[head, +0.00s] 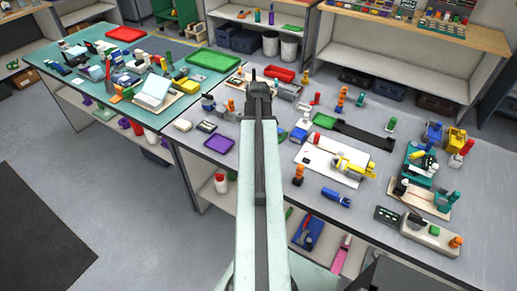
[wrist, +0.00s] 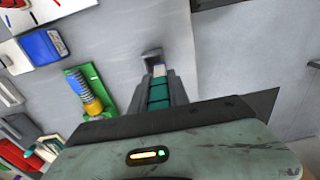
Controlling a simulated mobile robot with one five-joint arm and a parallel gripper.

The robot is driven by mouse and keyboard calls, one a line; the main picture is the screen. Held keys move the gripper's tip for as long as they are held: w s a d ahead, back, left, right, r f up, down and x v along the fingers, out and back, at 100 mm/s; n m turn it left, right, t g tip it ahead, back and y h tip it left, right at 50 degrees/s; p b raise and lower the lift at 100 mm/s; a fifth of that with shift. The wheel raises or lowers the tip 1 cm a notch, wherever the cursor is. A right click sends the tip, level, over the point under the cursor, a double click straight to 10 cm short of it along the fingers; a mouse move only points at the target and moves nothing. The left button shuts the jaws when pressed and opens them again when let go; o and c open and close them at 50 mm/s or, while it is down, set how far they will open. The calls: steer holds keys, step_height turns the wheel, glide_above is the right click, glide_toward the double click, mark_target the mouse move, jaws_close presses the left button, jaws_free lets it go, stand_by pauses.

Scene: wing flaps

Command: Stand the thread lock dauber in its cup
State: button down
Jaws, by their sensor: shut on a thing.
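My gripper (head: 258,82) reaches out over the far part of the grey table in the head view. In the wrist view, my gripper (wrist: 160,88) is shut on a narrow teal piece with dark bands and a pale end, which looks like the thread lock dauber (wrist: 158,97). A small grey square-ended piece (wrist: 153,54) shows just past the pale end. I cannot tell whether it is the cup or whether the two touch. In the head view my arm hides what is held.
A green piece with a blue spring and yellow part (wrist: 84,92) lies close left of my gripper in the wrist view, with a blue box (wrist: 43,47) beyond. Several parts crowd the table's right side.

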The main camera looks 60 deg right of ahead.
steer(key=shift+d, duration=0.15)
steer(key=f+b, duration=0.4)
steer(key=shift+s+d, duration=0.3)
steer(key=shift+d, duration=0.05)
steer(key=shift+r, duration=0.2)
steer(key=shift+f, duration=0.1)
steer(key=c, duration=1.3)
jaws_free()
steer(key=shift+o, duration=0.2)
